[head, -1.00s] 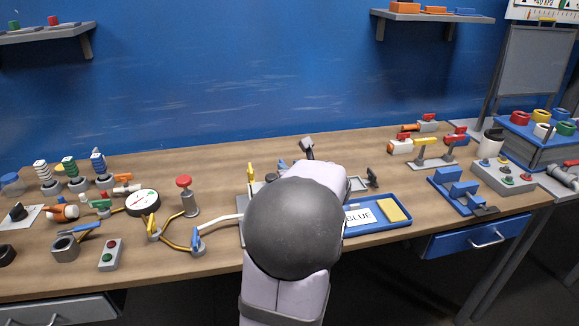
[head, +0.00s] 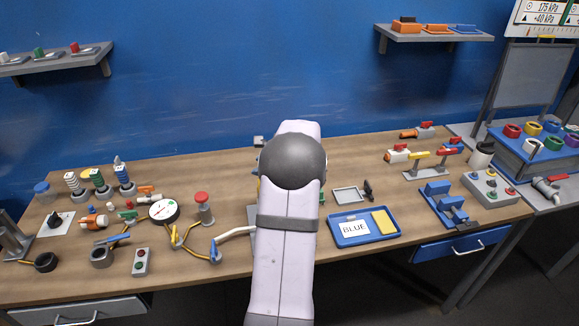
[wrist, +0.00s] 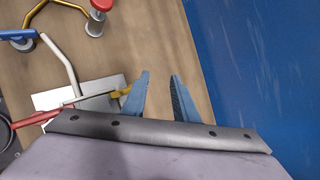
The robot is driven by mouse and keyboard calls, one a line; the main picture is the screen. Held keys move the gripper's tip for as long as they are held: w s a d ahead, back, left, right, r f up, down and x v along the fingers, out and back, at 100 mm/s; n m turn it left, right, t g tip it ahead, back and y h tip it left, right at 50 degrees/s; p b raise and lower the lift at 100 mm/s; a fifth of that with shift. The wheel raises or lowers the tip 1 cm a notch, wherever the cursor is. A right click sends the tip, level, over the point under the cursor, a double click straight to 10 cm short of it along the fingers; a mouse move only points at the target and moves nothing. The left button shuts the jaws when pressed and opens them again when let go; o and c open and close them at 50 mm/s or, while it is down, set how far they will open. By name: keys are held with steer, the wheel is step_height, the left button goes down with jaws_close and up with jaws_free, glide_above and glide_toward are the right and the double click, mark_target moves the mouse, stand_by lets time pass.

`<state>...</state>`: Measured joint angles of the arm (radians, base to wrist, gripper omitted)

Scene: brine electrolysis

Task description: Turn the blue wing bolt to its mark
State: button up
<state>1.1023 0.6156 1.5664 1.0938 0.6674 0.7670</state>
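I cannot make out the blue wing bolt in either view; my arm and gripper cover part of the area. In the wrist view a light grey plate (wrist: 98,86) lies on the bench, left of my gripper (wrist: 160,75). A yellow piece (wrist: 122,91) shows on it beside the left finger. The two blue-grey fingers are apart with bare bench between them, so my gripper is open and empty. In the head view my arm hides the gripper and most of the plate.
A white pipe (wrist: 61,62) runs to the plate, and a red-topped post (wrist: 97,22) stands beyond it. A red lever (wrist: 32,119) is at the left. In the head view a blue tray (head: 351,239) lies right of my arm. The blue wall (head: 230,90) rises behind the bench.

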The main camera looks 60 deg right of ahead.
steer(key=s+d+n+g, duration=0.2)
steer(key=s+n, duration=0.2)
steer(key=n, duration=0.7)
steer(key=s+d+n+g, duration=0.2)
steer(key=s+n+g, duration=0.1)
steer(key=n, duration=0.9)
steer(key=shift+s+d+f+g+h, duration=0.2)
steer(key=shift+s+g+h, duration=0.1)
steer(key=shift+s, duration=0.55)
steer(key=shift+p+x, duration=1.4)
steer(key=shift+x, duration=2.3)
jaws_close()
